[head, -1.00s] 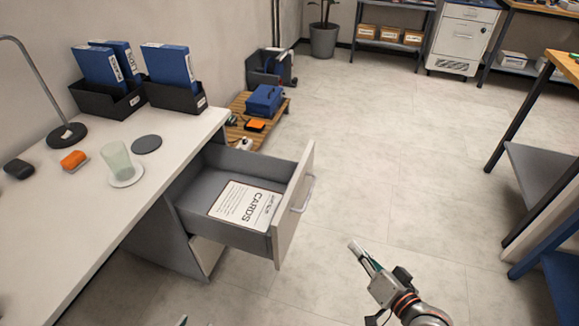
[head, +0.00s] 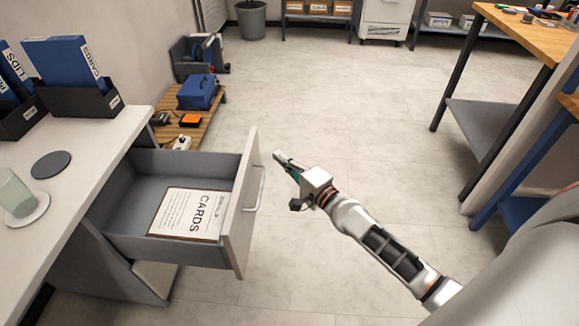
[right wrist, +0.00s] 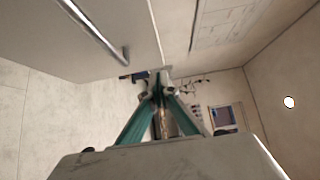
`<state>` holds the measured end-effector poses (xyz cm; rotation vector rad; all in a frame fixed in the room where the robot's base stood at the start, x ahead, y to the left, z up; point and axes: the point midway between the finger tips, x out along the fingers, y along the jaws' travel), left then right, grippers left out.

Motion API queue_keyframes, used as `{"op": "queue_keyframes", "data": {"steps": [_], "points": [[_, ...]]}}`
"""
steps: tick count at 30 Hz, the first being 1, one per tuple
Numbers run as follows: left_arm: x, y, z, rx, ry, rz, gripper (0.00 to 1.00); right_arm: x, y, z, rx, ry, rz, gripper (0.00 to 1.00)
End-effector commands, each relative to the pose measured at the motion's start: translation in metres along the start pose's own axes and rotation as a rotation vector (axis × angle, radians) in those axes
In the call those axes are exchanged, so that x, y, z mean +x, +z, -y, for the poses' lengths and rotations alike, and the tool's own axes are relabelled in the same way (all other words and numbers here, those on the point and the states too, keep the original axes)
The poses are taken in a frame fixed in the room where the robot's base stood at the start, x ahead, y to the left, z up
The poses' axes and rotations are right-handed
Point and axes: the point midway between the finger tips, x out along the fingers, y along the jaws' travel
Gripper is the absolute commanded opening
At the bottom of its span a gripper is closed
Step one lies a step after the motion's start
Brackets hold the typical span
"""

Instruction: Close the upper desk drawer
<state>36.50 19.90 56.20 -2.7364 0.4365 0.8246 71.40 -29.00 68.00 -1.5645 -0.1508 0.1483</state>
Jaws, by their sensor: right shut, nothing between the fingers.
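The upper desk drawer (head: 125,225) is pulled well out of the desk. A card box or sheet marked CARDS (head: 187,213) lies inside it. Its pale front panel (head: 238,225) carries a bar handle (head: 260,190) on the outer face. My right gripper (head: 279,156) is shut and empty, a little to the right of the drawer front near its far end, with no clear contact. In the right wrist view, the gripper's fingers (right wrist: 160,82) meet, with the drawer handle (right wrist: 96,32) and front panel at upper left. My left gripper is not in view.
The desk top (head: 85,165) holds a glass (head: 14,192), a dark coaster (head: 52,165) and binders (head: 68,66). A low wooden platform (head: 207,122) with a blue case stands behind the drawer. A workbench (head: 535,30) is at right. Floor right of the drawer is clear.

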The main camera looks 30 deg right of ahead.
Motion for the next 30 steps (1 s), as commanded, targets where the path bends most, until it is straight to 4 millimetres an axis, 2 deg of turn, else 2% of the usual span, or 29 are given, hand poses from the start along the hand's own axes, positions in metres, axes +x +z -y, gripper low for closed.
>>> {"op": "queue_keyframes", "data": {"steps": [1,4,10,15,30], "points": [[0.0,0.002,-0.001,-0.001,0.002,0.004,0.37,0.011,0.0,-0.001,0.003,-0.001,-0.001,0.0],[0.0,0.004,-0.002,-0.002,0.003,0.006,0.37,0.029,0.001,-0.002,0.002,0.002,0.0,0.0],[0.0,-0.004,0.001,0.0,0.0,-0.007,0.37,0.049,0.02,0.001,0.002,-0.001,0.0,0.0],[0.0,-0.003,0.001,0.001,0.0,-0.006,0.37,0.056,0.028,-0.001,-0.001,0.002,0.001,0.0],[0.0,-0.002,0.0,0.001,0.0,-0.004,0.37,0.058,0.032,-0.001,0.0,0.002,0.001,0.0]]}}
